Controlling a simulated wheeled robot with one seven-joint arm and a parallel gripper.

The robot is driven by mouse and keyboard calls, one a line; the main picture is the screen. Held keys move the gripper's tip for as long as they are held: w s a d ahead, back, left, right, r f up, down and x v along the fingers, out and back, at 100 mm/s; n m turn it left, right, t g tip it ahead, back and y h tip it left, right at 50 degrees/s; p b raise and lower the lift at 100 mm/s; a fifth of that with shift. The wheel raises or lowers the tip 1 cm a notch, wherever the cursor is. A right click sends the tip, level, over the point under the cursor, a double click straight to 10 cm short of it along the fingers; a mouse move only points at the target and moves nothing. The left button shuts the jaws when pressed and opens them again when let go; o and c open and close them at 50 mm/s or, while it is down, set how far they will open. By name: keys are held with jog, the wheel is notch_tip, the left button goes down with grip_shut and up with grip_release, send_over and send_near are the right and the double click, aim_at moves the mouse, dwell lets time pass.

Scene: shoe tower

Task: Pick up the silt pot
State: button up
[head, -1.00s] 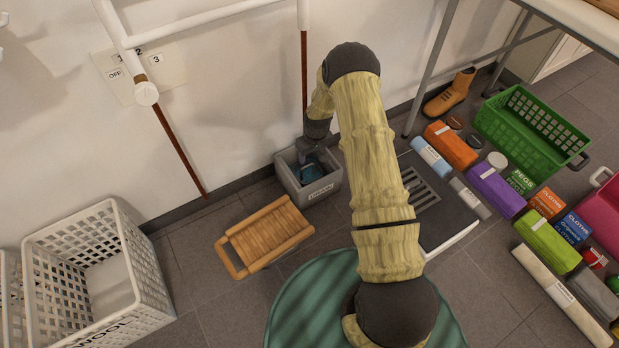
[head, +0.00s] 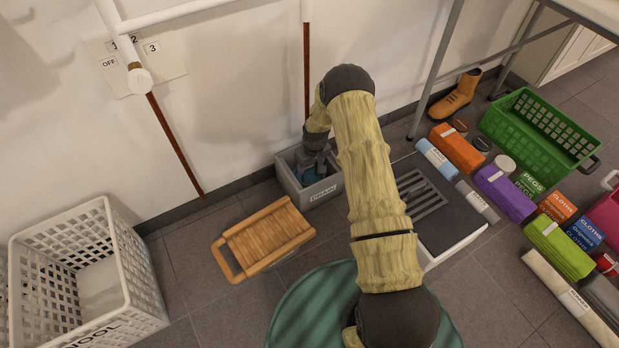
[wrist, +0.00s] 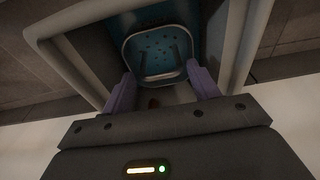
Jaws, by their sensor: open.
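The silt pot appears to be the blue, perforated pot (wrist: 158,50) inside the grey drain box. Its pale rim and dark holes show in the wrist view. In the head view only a bit of blue (head: 309,177) shows, as my gripper hides most of it. The grey box labelled DRAIN (head: 322,190) stands on the floor against the wall; its rim (wrist: 75,20) frames the wrist view. My gripper (wrist: 160,75) points down into the box, open, with one finger on either side of the pot's near edge. I cannot tell whether the fingers touch it.
A wooden slatted board (head: 265,238) lies left of the box, and a white crate (head: 140,285) stands farther left. A dark grated tray (head: 445,205) is close on the right. Packages, a boot (head: 456,95) and a green crate (head: 540,132) lie beyond.

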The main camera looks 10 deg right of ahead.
aim_at(310, 167)
jog(key=shift+w+a+f+b, duration=0.1)
jog(key=shift+w+f+b, duration=0.1)
jog(key=shift+f+b, duration=0.5)
jog(key=shift+w+d+f+b, duration=0.15)
jog(key=shift+f+b, duration=0.4)
jog(key=shift+f, duration=0.3)
jog(key=shift+w+a+f+b, duration=0.15)
jog(key=shift+w+f+b, duration=0.05)
jog(key=shift+f+b, duration=0.5)
jog(key=c, duration=0.8)
notch_tip(310, 167, up, 18)
jog(key=p, duration=1)
